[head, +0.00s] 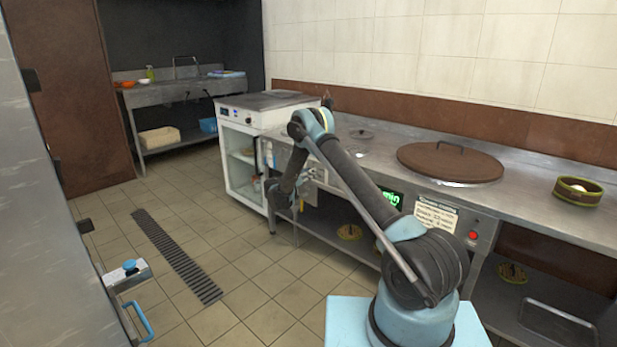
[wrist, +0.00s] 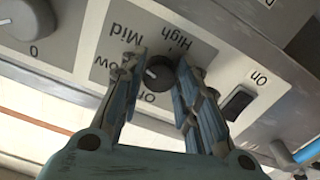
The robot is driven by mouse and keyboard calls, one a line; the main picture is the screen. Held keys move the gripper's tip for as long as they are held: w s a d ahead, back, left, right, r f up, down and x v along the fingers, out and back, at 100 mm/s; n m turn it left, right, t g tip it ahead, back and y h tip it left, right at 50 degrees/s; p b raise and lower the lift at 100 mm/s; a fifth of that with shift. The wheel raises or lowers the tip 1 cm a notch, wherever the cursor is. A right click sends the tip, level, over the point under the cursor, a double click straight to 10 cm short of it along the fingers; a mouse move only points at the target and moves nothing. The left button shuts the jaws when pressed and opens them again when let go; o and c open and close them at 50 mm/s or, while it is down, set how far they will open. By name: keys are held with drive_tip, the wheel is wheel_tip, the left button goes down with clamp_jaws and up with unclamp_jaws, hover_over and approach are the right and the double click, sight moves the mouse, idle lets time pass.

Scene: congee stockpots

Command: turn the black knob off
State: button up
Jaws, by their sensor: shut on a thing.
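The black knob (wrist: 160,73) sits on a grey label plate with the words High, Mid, Low and a partly covered "O..." in the wrist view. Its white pointer mark faces the lower left, near the covered word. My gripper (wrist: 162,78) has its blue fingers on both sides of the knob and is shut on it. In the head view my gripper (head: 272,208) reaches the front of the counter beside the white cabinet. The knob is hidden there by my arm.
Another dial (wrist: 22,18) marked 0 and a black rocker switch (wrist: 238,102) marked "on" flank the knob. A steel counter (head: 380,165) with a round brown lid (head: 450,165) runs along the wall. A white cabinet (head: 243,165) stands to its left. Tiled floor is open in front, with a drain grate (head: 175,255).

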drive_tip(key=n, duration=0.5)
drive_tip(key=shift+a+n, duration=0.1)
drive_tip(key=shift+n, duration=0.3)
drive_tip(key=n, duration=1)
drive_tip(key=shift+n, duration=0.4)
drive_tip(key=n, duration=0.4)
drive_tip(key=shift+r+n, duration=0.1)
drive_tip(key=shift+n, duration=0.2)
drive_tip(key=o, duration=1.1)
drive_tip(key=shift+c, duration=0.2)
drive_tip(key=v, duration=1.2)
